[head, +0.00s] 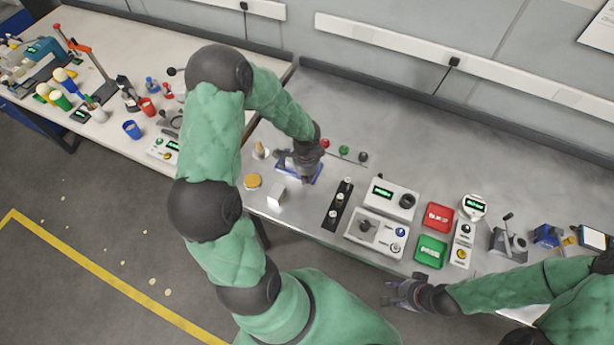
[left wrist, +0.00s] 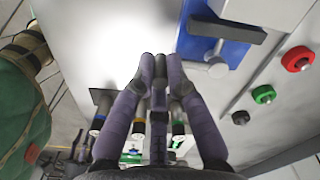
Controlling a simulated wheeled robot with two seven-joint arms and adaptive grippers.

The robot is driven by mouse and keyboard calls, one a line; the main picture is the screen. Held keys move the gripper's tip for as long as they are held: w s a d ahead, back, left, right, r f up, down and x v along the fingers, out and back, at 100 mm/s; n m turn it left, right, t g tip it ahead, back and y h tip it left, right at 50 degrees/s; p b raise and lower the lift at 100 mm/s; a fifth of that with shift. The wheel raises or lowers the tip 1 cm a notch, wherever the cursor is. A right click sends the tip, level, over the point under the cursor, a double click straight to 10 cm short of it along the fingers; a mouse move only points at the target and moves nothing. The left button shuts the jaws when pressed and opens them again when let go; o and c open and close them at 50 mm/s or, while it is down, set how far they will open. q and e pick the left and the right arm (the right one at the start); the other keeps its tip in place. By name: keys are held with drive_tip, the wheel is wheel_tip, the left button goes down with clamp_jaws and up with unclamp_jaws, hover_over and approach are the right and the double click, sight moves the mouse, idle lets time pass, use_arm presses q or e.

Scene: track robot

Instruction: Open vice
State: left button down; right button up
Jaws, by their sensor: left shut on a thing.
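The blue vice (head: 316,176) stands on the grey bench, partly hidden under my left gripper (head: 306,178). In the left wrist view the vice (left wrist: 205,42) is at upper right, with a grey jaw bar and a round screw end beside my right-hand finger. My left gripper also shows in the left wrist view (left wrist: 162,70), its fingers close together. It is shut on the vice handle, which is mostly hidden by the fingers. My right gripper (head: 392,294) is open and empty off the bench's front edge.
Red, green and black knobs (head: 344,150) line up just right of the vice. A grey-white block (head: 277,195) and an orange-topped button (head: 252,181) lie in front and left. Control boxes (head: 376,232) and red and green boxes fill the bench to the right.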

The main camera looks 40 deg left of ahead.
use_arm(q)
drive_tip(key=shift+s+d+f, duration=0.2)
drive_tip(key=shift+s+f, duration=0.15)
drive_tip(key=c, duration=1.3)
unclamp_jaws()
drive_tip(key=shift+o, duration=0.2)
drive_tip(key=shift+w+a, duration=0.2)
drive_tip(key=shift+w, duration=0.05)
wheel_tip(320, 180, up, 12)
